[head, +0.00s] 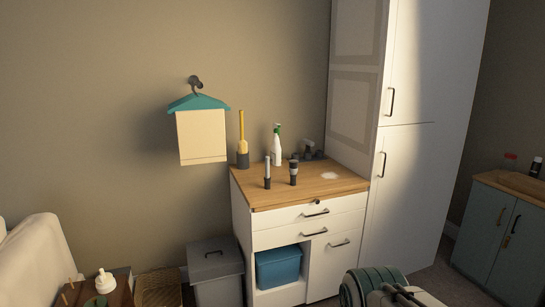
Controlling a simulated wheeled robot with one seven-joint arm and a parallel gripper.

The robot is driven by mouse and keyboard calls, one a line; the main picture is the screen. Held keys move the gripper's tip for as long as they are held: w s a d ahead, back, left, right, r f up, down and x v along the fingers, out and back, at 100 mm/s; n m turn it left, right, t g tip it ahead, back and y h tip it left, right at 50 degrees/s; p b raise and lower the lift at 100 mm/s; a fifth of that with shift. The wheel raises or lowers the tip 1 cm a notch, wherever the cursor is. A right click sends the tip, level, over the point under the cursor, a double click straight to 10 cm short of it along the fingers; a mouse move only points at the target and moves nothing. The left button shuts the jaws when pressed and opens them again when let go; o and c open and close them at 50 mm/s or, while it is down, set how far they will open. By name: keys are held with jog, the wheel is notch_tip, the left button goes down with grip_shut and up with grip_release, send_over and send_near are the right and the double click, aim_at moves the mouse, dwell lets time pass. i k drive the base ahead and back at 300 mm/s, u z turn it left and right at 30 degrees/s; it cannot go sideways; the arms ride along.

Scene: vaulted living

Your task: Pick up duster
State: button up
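The object that looks most like the duster is a tall yellow-handled tool (241,132) at the left back of the wooden countertop (320,188). It stands upright, with its lower end at a dark grey holder or base (242,160). I cannot tell whether it is separate from that base. My gripper (406,296) is at the bottom edge, right of centre, cut off by the frame. It is far in front of the counter and apart from the tool. Its fingertips are not clear, so its opening and contents cannot be told.
A white spray bottle (277,148) stands right of the tool. Two small dark-based upright items (267,175) (293,172) stand near the front. A tall white cabinet (410,150) bounds the counter's right. A grey bin (215,273) stands at left. A teal-topped cream cloth (201,135) hangs on the wall.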

aim_at(242, 145)
jog(key=z, duration=0.45)
jog(key=i, duration=1.8)
jog(key=u, duration=0.4)
jog(key=i, duration=1.25)
jog(key=u, duration=0.55)
